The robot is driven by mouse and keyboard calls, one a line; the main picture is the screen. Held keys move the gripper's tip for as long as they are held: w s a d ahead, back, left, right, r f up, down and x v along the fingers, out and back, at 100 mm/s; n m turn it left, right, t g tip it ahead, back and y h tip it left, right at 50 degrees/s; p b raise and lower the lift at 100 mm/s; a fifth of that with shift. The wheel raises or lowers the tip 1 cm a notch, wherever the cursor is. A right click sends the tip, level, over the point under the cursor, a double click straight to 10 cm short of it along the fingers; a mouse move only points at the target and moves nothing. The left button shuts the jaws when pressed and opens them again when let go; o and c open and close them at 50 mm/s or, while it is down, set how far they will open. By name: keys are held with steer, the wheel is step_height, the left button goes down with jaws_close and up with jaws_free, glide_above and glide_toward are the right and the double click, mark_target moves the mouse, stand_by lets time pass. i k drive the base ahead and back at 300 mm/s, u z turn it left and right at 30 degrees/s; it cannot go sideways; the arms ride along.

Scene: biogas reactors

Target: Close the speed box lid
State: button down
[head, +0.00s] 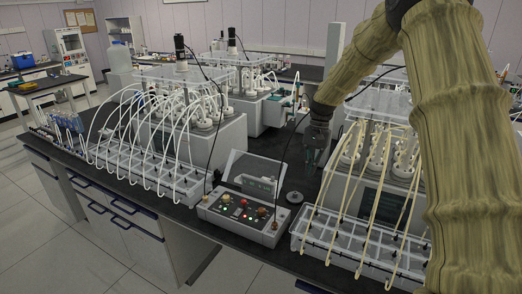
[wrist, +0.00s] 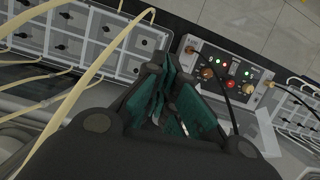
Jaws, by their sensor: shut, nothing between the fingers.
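The speed box (head: 238,217) is a grey control box with coloured knobs and lit buttons near the front edge of the black bench. Its clear lid (head: 252,166) stands raised at the back of the box, tilted open. My gripper (head: 313,158) is to the right of the lid and above the bench, apart from it, with fingers pointing down. In the wrist view the speed box (wrist: 228,76) shows beyond and to the right of my gripper (wrist: 168,85). The fingers are shut and empty. Part of the lid (wrist: 264,135) seems to show at the right, partly hidden by the gripper.
A clear rack with yellow tubes (head: 350,246) stands right of the box, close under my arm. Another rack with white tubes (head: 150,172) stands to the left. A small round dark object (head: 294,197) lies beside the box. A black cable (head: 287,150) hangs near the lid.

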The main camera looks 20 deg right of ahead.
mark_target(229, 164)
steer(key=i, duration=1.2)
